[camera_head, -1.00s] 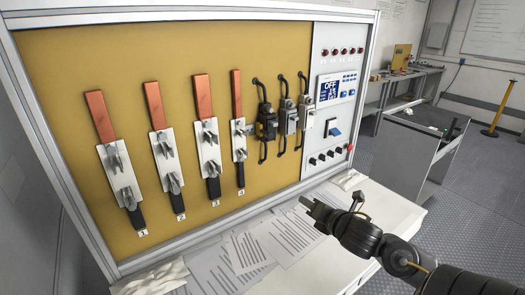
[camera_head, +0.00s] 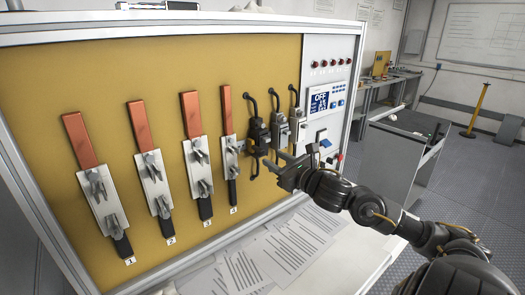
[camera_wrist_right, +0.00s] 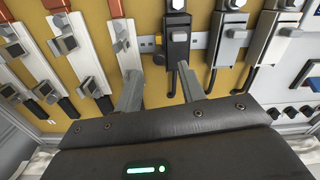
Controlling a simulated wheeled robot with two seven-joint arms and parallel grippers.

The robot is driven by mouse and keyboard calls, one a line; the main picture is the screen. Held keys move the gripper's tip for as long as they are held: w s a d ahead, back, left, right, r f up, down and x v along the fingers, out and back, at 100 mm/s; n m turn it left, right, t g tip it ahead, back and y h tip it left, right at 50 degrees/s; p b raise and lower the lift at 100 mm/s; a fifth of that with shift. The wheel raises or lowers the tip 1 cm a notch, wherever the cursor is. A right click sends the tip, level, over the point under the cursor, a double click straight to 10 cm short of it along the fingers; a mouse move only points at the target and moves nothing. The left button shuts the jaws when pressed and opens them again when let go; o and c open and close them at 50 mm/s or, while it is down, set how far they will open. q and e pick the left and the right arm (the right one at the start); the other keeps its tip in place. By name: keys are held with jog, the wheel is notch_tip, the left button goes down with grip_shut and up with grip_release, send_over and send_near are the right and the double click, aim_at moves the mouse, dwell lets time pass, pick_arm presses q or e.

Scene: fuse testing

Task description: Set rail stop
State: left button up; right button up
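My right gripper (camera_head: 275,160) is open, with its fingertips in front of the lower part of a black fuse holder (camera_head: 257,134) on the tan panel. In the right wrist view the two fingers (camera_wrist_right: 160,86) are spread apart. The dark lower handle of the black holder (camera_wrist_right: 178,42) shows between them, and I cannot tell whether they touch it. The holders sit on a light metal rail (camera_wrist_right: 199,41), whose short left end shows beside the black holder. I cannot single out the rail stop with certainty. My left gripper is not in view.
Several metal plates with copper bars and clamps (camera_head: 197,165) stand left of the holders. Two grey holders (camera_head: 279,131) are close on the right, beside a control panel with a display (camera_head: 319,100). Papers (camera_head: 255,262) lie on the white bench below.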

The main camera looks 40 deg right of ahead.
aim_at(263, 153)
jog(key=w+p, duration=0.1)
jog(key=w, duration=0.1)
jog(key=w+p, duration=0.1)
jog(key=w, duration=0.2)
jog(key=shift+r, duration=0.2)
jog(key=shift+w+f, duration=0.15)
jog(key=shift+w, duration=0.45)
jog(key=shift+c, duration=0.2)
grip_shut()
